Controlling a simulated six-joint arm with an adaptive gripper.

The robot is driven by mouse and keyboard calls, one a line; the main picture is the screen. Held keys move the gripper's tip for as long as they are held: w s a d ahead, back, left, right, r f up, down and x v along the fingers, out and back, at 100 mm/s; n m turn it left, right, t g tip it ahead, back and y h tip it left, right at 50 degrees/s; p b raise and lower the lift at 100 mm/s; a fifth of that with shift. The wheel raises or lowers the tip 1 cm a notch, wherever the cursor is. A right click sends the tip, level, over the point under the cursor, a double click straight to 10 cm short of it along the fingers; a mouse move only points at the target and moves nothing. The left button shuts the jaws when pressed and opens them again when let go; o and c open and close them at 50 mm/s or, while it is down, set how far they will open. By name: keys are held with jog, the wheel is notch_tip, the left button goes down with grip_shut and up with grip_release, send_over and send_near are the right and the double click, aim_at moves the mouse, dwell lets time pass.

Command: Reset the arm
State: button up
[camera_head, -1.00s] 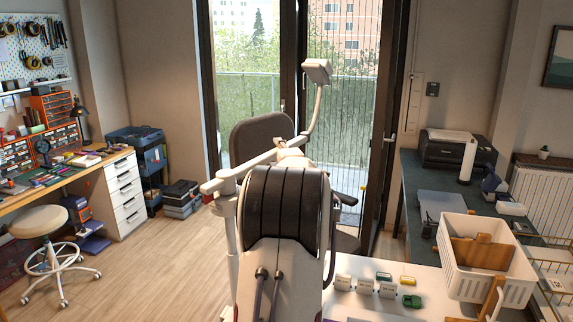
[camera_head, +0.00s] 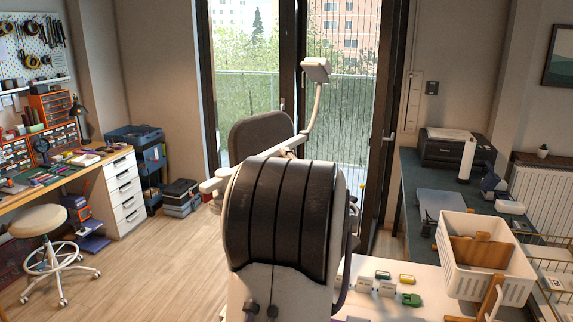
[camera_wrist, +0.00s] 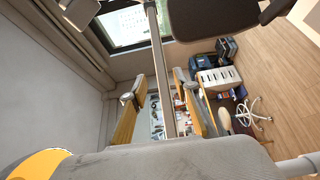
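My arm fills the middle of the head view, its black banded part towards the camera. My gripper is hidden there. In the wrist view two yellowish fingers of my gripper (camera_wrist: 158,76) stand apart with a clear gap between them. Nothing shows held between them; a pale pole and the far workbench appear through the gap. A grey rounded surface covers the bottom of that view.
A dark chair (camera_head: 261,139) and a pale lamp (camera_head: 317,69) stand behind my arm. A white table at the right holds a white basket (camera_head: 475,283) and a green block (camera_head: 411,300). A workbench (camera_head: 70,173) and a stool (camera_head: 38,221) are at the left. Open floor lies between.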

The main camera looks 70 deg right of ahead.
jog(key=shift+s+a, duration=0.15)
jog(key=shift+a, duration=0.15)
dwell(0.6)
jog(key=s+f+m+g+y, duration=0.2)
jog(key=s+f+m+g, duration=0.4)
jog(key=f, duration=0.4)
jog(key=a+f+m+y, duration=0.3)
jog(key=a+f+m, duration=0.15)
jog(key=a, duration=0.25)
jog(key=w+a+f+m+y, duration=0.15)
jog(key=w+a, duration=0.25)
jog(key=a, duration=0.6)
jog(key=w+a+y, duration=0.2)
jog(key=w+a, duration=0.2)
jog(key=a, duration=0.6)
jog(key=w+a+f+m+y, duration=0.15)
jog(key=w+a, duration=0.25)
jog(key=a, duration=0.6)
jog(key=a+r+n+t+y, duration=0.2)
jog(key=a+n+y, duration=0.3)
jog(key=a, duration=2.4)
jog(key=shift+s+r+n+t+y, duration=0.25)
jog(key=shift+r+n, duration=0.45)
jog(key=shift+n, duration=0.55)
jog(key=shift+o, duration=0.4)
jog(key=shift+d, duration=0.2)
